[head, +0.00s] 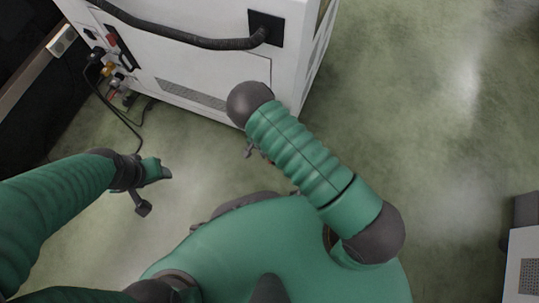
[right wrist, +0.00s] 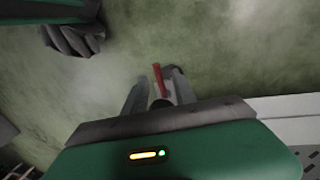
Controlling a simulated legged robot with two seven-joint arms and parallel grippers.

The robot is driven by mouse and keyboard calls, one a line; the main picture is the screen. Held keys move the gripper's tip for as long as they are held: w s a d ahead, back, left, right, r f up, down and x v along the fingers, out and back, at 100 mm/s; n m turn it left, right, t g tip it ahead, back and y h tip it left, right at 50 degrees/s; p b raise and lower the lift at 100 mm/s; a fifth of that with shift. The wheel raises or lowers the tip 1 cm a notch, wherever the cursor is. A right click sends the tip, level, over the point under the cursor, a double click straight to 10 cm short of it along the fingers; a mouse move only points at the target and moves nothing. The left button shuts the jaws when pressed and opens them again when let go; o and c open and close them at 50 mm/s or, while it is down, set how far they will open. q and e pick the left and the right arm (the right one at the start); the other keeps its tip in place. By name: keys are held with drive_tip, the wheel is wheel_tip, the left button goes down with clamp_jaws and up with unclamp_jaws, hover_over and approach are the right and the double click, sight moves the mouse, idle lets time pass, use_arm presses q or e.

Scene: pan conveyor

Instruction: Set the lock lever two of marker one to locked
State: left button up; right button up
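In the right wrist view a slim red part (right wrist: 160,80) shows between the fingers of my right gripper (right wrist: 158,88). It may be a lever handle, but I cannot tell whether it is the lock lever. The fingers stand apart, with gaps beside the red part. In the head view my right gripper is mostly hidden below my arm, close to the white machine (head: 190,65). My left gripper (head: 156,190) is open and empty above the floor, left of my body. No lever marked two and no marker one can be made out.
A grey-white box (head: 522,262) stands at the lower right. The green floor (head: 430,130) on the right is clear.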

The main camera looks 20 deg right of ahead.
wheel_tip(320, 180, up, 15)
drive_tip(key=w+a+p, duration=0.2)
drive_tip(key=p, duration=0.5)
drive_tip(key=shift+a, duration=0.15)
